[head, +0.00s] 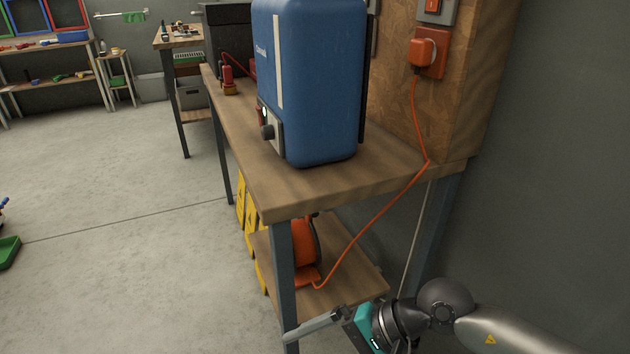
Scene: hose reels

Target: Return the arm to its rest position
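My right arm comes in from the bottom right. Its gripper (312,328) is in front of the lower shelf (352,285) of the workbench, pointing left. Its fingers show edge-on, so I cannot tell whether they are open or shut; nothing is visible in them. My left gripper is not in view. An orange hose or cable reel (304,243) stands on the lower shelf, partly hidden by the bench top. An orange cord (376,216) runs from it up to an orange plug (423,52) at the wall socket.
A blue machine (310,90) stands on the wooden workbench (290,190). The bench leg (283,270) is close to my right gripper. Yellow panels (250,225) stand under the bench. A grey wall (560,180) is at right. The floor (120,220) at left is largely clear.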

